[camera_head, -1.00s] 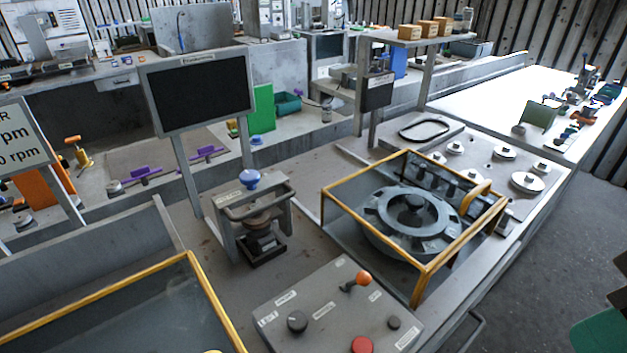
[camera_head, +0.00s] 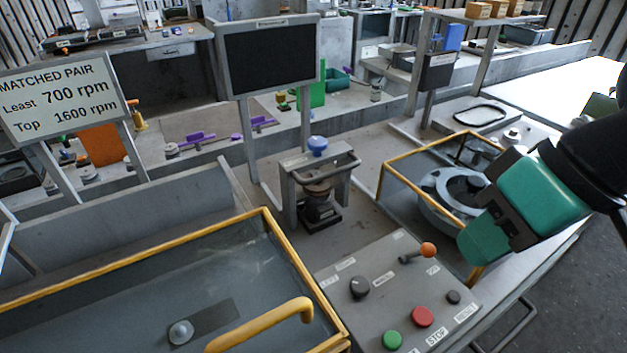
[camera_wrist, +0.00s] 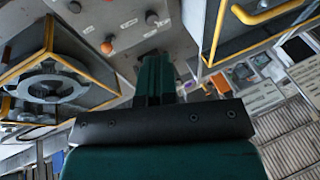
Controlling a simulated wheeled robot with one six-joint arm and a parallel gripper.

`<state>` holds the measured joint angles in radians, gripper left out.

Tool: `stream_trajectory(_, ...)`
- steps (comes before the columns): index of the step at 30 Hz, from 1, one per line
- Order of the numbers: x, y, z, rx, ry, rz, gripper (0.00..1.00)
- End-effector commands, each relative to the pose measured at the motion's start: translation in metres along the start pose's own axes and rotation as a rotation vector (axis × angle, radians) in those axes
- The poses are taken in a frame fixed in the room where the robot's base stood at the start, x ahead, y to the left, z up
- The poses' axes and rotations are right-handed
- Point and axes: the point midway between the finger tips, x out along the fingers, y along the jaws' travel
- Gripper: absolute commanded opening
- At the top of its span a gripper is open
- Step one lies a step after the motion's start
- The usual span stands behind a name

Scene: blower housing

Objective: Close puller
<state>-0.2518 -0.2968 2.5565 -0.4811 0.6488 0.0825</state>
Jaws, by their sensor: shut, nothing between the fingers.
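My gripper (camera_head: 478,245) is at the right of the head view, well to the right of this device and in front of part of the yellow-edged guard. Its teal fingers are together and empty; they also show in the wrist view (camera_wrist: 155,75). I cannot make out the device in the wrist view.
A control panel (camera_head: 385,285) with an orange lever, knobs and red and green buttons lies between the device and the near edge. A yellow-framed guard (camera_head: 425,200) surrounds a round housing. A large yellow-edged glass cover (camera_head: 150,285) fills the lower left. A dark screen (camera_head: 270,60) stands behind.

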Motion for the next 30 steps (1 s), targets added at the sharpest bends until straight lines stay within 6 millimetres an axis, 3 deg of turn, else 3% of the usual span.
stream_trajectory(1,0.026,0.012,-0.005,0.073,0.052,-0.004,0.00)
stream_trajectory(6,0.088,0.047,-0.051,0.462,0.350,-0.090,0.00)
stream_trajectory(11,0.125,0.083,-0.096,0.831,0.637,-0.275,0.00)
stream_trajectory(18,0.133,0.113,-0.128,1.120,0.862,-0.524,0.00)
stream_trajectory(30,0.127,0.113,-0.146,1.160,0.882,-0.588,0.00)
